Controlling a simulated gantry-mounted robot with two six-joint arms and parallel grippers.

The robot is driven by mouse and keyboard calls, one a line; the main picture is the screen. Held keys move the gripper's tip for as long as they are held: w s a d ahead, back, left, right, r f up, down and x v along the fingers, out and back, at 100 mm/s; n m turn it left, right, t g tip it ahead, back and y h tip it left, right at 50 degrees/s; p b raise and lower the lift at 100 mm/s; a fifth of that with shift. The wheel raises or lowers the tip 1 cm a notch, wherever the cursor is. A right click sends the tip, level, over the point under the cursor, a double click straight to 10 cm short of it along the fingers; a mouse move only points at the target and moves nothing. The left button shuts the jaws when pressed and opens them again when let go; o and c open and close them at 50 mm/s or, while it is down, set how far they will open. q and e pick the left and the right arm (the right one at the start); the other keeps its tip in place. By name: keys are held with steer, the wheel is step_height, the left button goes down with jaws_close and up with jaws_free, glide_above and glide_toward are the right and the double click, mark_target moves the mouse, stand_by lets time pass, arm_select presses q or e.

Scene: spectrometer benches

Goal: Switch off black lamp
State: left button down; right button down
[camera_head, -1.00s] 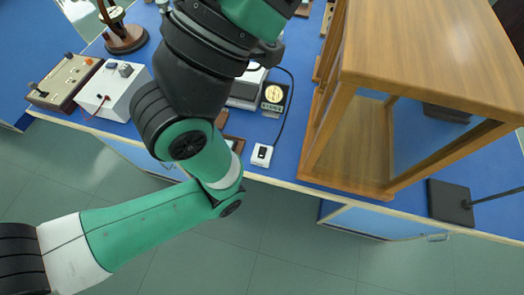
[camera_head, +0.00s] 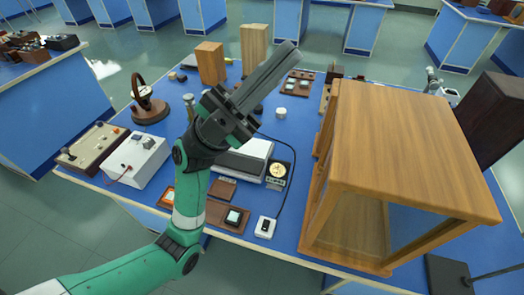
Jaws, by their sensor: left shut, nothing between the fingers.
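A black lamp (camera_head: 278,172) with a pale, lit round face stands on the blue bench left of the wooden case. A thin black cable runs by it to a white switch box (camera_head: 265,227) with a dark rocker at the bench's front edge. I cannot tell the rocker's position. My left gripper (camera_head: 287,53) is shut and empty. In the picture its fingers point up and right, above and beyond the lamp, apart from the lamp and switch box. My right gripper is not in view.
A large wooden case (camera_head: 408,150) stands right of the switch box. A grey and white instrument (camera_head: 243,158) is left of the lamp, partly behind my arm. A white box (camera_head: 137,157) and a brown panel (camera_head: 92,147) lie left. Wooden blocks (camera_head: 210,63) stand behind.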

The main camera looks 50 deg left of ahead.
arm_select(q)
steer(key=w+a+f+n+g+y+p, duration=0.2)
steer(key=w+f+n+y, duration=0.25)
steer(key=f, duration=0.55)
steer(key=w+a+f+n+g+y+p, duration=0.1)
steer(key=w+f+n+y, duration=0.2)
steer(key=f+y, duration=0.5)
steer(key=s+a+f+n+g+y+p, duration=0.1)
steer(key=s+a+f+n+g, duration=0.1)
steer(key=f, duration=0.5)
steer(key=s+a+f+n+g+y, duration=0.1)
steer(key=s+a+f+n+g, duration=0.2)
steer(key=s+f, duration=0.2)
steer(key=s+a+f+n+g+y+p, duration=0.1)
steer(key=s+a+f+n+g, duration=0.1)
steer(key=f, duration=0.7)
steer(key=shift+s+a+f+g+p, duration=0.2)
steer(key=shift+s+g+p, duration=0.1)
steer(key=shift+s+g, duration=0.3)
